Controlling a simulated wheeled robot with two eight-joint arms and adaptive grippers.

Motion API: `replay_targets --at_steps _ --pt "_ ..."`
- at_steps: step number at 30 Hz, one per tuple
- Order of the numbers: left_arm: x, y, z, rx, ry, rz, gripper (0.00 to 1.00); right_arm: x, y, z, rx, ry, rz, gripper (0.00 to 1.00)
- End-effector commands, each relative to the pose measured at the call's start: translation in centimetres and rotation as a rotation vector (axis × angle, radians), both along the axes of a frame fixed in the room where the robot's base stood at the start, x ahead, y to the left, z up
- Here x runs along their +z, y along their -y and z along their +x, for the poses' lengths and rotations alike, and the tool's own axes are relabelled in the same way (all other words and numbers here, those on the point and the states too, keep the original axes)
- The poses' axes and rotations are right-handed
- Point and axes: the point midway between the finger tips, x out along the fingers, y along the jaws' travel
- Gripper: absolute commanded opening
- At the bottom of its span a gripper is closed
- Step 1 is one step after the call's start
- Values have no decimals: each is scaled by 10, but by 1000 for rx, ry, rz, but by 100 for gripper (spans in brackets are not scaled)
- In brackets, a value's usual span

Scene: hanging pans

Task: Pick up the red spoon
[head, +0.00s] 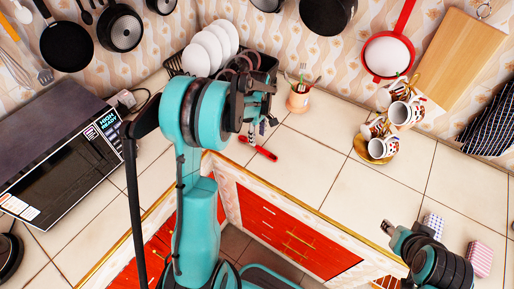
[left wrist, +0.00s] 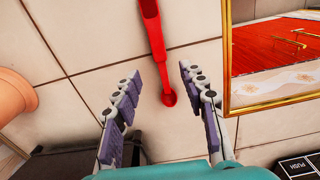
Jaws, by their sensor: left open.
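The red spoon (head: 264,152) lies on the tiled counter near its front edge in the head view, partly hidden behind my left gripper (head: 262,127). In the left wrist view the spoon's red handle (left wrist: 156,45) runs down from the top edge to a small round end. That end lies between the fingers of my left gripper (left wrist: 160,74) as seen from the wrist. The fingers are open and empty; the spoon appears to lie on the counter beyond them. My right gripper (head: 390,229) is at the lower right, small and dark, and its jaws cannot be made out.
A terracotta pot (head: 298,98) with utensils stands just behind the spoon. A dish rack with white plates (head: 208,48) is behind my left arm. A cup stand (head: 378,145) is to the right. A microwave (head: 65,165) sits at left. Counter right of the spoon is clear.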

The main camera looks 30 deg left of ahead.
Motion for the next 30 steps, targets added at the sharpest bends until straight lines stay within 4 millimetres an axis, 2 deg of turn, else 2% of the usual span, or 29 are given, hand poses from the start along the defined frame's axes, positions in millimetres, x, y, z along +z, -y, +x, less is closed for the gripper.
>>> replay_targets --at_steps 5,12,20,24,25,30 --pt "-18 -1 0 -1 1 0 42 -7 0 0 0 0 0 40" --pt "-54 -2 -1 -2 1 1 42 -19 0 0 0 0 0 40" --pt "-57 -1 -1 -3 2 1 42 -18 0 0 0 0 0 40" --pt "-56 -1 -1 -3 2 1 5 -18 0 0 0 0 0 40" --pt "-56 -1 -1 -3 2 1 0 -18 0 0 0 0 0 40" --pt "-56 -1 -1 -3 2 1 0 -18 0 0 0 0 0 40"
